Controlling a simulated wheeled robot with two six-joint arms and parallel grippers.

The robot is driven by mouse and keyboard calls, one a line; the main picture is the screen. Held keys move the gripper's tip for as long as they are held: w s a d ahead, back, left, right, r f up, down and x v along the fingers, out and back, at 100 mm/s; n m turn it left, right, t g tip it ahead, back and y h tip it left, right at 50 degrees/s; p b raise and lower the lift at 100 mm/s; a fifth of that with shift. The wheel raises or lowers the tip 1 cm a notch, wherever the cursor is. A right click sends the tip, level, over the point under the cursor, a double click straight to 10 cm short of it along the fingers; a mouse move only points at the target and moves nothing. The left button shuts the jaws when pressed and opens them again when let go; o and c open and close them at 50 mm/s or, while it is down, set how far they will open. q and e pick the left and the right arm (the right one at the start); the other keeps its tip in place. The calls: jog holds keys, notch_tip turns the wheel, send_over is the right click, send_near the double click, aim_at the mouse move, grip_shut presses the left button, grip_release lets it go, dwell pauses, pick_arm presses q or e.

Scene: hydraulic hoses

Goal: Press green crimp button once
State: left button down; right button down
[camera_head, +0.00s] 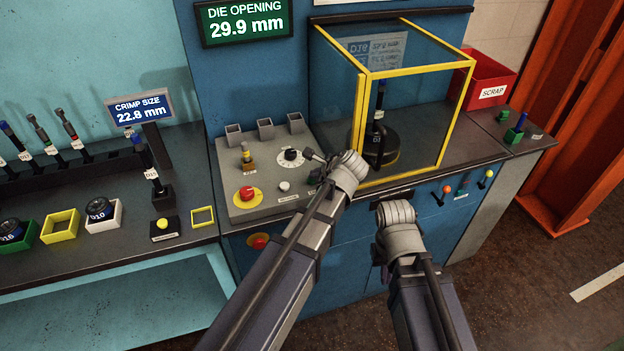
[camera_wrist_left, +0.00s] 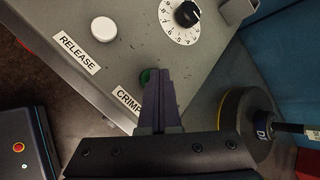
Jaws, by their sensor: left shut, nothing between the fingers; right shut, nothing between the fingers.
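The green crimp button (camera_wrist_left: 148,77) sits on the sloped grey control panel (camera_head: 232,161), beside its CRIMP label (camera_wrist_left: 127,101). My left gripper (camera_wrist_left: 161,72) is shut and empty. In the left wrist view its fingertips overlap the right part of the green button; I cannot tell whether they touch it. In the head view my left wrist (camera_head: 349,172) is over the panel's right edge and mostly hides the button. My right gripper (camera_head: 394,193) is in front of the blue cabinet, empty, its fingers mostly hidden by the wrist.
A white release button (camera_head: 284,186), a dial (camera_head: 291,156) and a red stop button (camera_head: 247,194) share the panel. A yellow-framed guard (camera_head: 362,120) encloses the press with a dark die just right of my left wrist. The display (camera_head: 245,22) reads 29.9 mm.

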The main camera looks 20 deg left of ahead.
dwell(0.4)
pick_arm(q)
jog(key=shift+r+p, duration=0.8)
jog(key=shift+p, duration=0.1)
notch_tip(320, 180, up, 5)
jog(key=p, duration=0.5)
jog(key=shift+r, duration=0.1)
dwell(0.4)
jog(key=s+d+f+n+g+h, duration=0.2)
jog(key=s+d+n, duration=0.4)
jog(key=s, duration=0.5)
jog(key=s+d+f+n+g+h, duration=0.3)
jog(key=s+d+n, duration=0.3)
jog(key=s, duration=0.6)
jog(key=shift+s+f+n+g, duration=0.25)
jog(key=shift+f+n+g, duration=0.6)
jog(key=shift+n, duration=0.15)
